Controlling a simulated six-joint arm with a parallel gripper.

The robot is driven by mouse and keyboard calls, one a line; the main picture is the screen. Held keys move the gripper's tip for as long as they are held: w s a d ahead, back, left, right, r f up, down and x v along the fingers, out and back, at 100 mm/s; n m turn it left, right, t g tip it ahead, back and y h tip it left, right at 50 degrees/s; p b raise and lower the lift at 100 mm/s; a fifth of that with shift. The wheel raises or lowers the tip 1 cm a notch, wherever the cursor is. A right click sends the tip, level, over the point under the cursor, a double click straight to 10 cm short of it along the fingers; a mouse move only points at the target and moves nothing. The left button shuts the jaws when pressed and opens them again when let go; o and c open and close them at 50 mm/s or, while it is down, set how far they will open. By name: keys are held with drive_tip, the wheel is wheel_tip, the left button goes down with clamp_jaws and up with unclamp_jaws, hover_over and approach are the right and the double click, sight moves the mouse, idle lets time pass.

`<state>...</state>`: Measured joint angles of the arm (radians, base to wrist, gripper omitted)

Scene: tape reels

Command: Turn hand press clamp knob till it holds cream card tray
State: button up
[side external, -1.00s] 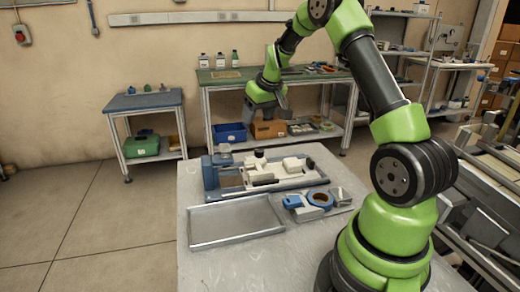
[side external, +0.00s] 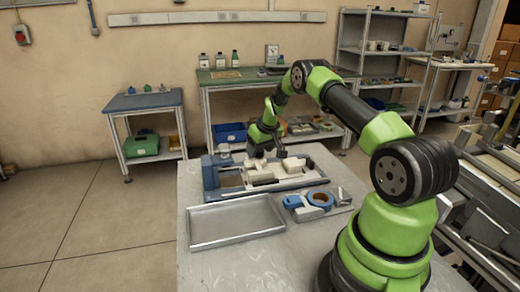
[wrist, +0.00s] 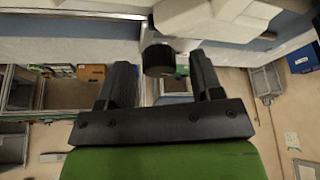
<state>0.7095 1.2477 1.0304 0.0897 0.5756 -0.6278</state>
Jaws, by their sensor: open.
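My gripper (wrist: 160,66) is open, with its two dark fingers on either side of a short black knob (wrist: 158,61) in the wrist view. A gap shows between the knob and each finger. The knob joins a cream-white body (wrist: 215,18) above it. In the side view my gripper (side external: 262,152) is low over the hand press (side external: 209,172), a grey-and-blue frame with cream blocks (side external: 292,165) on it. The gripper covers the knob there. I cannot tell which cream part is the card tray, or whether it is clamped.
An empty grey metal tray (side external: 236,220) lies in front of the press on the table (side external: 300,262). A green-topped bench (side external: 225,77) stands behind.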

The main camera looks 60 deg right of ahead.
drive_tip(key=shift+f, duration=0.1)
drive_tip(key=c, duration=0.9)
drive_tip(key=shift+m, duration=0.3)
drive_tip(key=m+g+h, duration=0.1)
drive_tip(key=m, duration=0.2)
drive_tip(key=shift+w+m+h, duration=0.1)
drive_tip(key=shift+m+h, duration=0.2)
drive_tip(key=m, duration=0.2)
drive_tip(key=m+g, duration=0.1)
drive_tip(key=m, duration=0.1)
drive_tip(key=shift+m+g+h, duration=0.3)
drive_tip(key=shift+m+h, duration=0.1)
drive_tip(key=o, duration=0.9)
